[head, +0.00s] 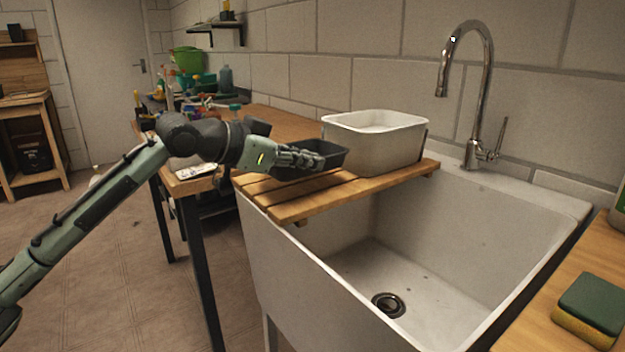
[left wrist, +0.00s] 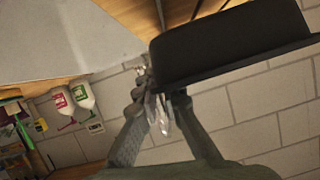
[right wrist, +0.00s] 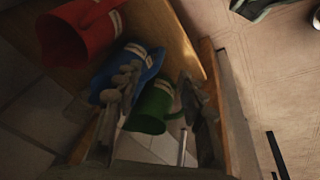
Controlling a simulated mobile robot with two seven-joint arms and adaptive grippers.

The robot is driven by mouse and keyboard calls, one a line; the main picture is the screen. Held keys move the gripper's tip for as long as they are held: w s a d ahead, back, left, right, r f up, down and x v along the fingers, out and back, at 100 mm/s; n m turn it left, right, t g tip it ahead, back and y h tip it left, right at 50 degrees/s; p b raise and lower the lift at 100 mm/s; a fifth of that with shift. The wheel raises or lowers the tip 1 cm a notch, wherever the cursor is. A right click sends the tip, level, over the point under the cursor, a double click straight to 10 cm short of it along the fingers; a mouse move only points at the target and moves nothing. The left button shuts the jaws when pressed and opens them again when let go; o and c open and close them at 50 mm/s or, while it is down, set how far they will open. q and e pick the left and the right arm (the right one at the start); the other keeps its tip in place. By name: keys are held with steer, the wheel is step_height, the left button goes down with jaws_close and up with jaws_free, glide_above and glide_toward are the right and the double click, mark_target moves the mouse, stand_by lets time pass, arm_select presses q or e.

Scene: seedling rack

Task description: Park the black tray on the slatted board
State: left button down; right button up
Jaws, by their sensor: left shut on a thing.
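The black tray (head: 331,149) is held by its near side in my left gripper (head: 318,161), over the left part of the slatted board (head: 318,200). I cannot tell whether its underside touches the slats. In the left wrist view the tray (left wrist: 230,42) fills the upper right, its edge at the fingertips of the left gripper (left wrist: 168,92). The board lies across the far left end of the sink. My right gripper (right wrist: 158,92) shows only in its own wrist view, fingers apart, with nothing held between them.
A white tub (head: 380,145) occupies the board's back right part. The deep sink (head: 430,250) with a tall faucet (head: 470,80) lies to the right. A cluttered wooden bench (head: 270,122) is behind. Red (right wrist: 70,35), blue (right wrist: 125,65) and green jugs (right wrist: 150,108) are near my right gripper.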

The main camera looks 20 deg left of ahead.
mark_target(312, 200)
arm_select(q)
steer(key=shift+w+d+f, duration=0.35)
step_height(312, 200, down, 4)
steer(key=shift+r, duration=0.1)
arm_select(e)
steer(key=shift+w+r, duration=0.1)
steer(key=shift+r, duration=0.2)
arm_select(q)
steer(key=c, duration=1.7)
jaws_free()
steer(key=shift+s+a, duration=0.1)
steer(key=shift+s+a+r, duration=0.15)
steer(key=shift+s+a, duration=0.1)
steer(key=shift+b+v, duration=0.95)
steer(key=shift+v, duration=4.6)
arm_select(e)
steer(key=shift+s+d+r, duration=0.1)
steer(key=shift+s+r, duration=0.1)
steer(key=shift+r, duration=1.65)
